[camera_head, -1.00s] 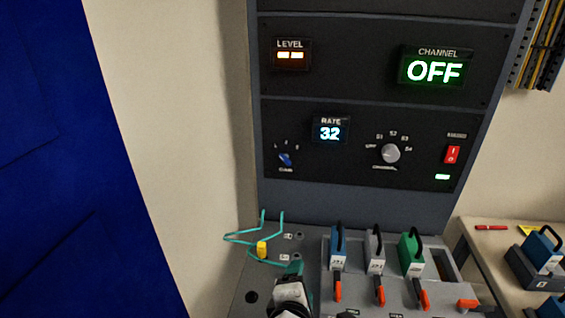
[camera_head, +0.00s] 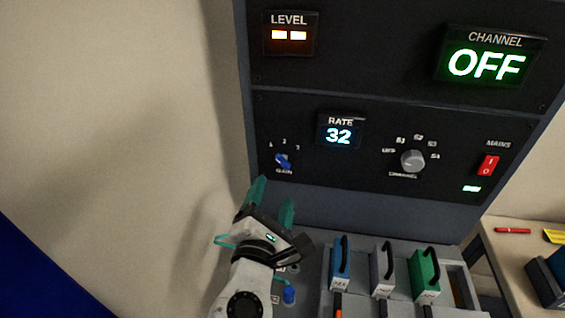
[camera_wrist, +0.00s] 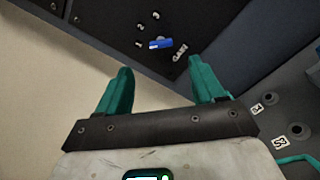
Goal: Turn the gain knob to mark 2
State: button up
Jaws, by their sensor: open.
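The gain knob (camera_head: 283,160) is a small blue bar knob at the lower left of the black panel, with marks 1, 2 and 3 arched above it and a GAIN label below. In the wrist view the knob (camera_wrist: 161,43) lies with its pale end towards mark 1 (camera_wrist: 138,43); mark 2 (camera_wrist: 141,27) is beside that, further round. My gripper (camera_head: 275,192) is open and empty, its teal fingers below the knob and apart from it. In the wrist view the knob appears beyond the gap between my fingers (camera_wrist: 160,68).
The channel knob (camera_head: 412,161) and red mains switch (camera_head: 488,165) sit further right on the panel. The rate display (camera_head: 339,135) reads 32. Blue, grey and green handled blocks (camera_head: 424,276) stand on the bench below. A plain wall (camera_head: 120,120) fills the left.

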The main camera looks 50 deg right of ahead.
aim_at(283, 164)
jog(key=p+x, duration=0.1)
jog(key=x, duration=0.8)
jog(key=shift+p, duration=0.4)
jog(key=c, duration=1.1)
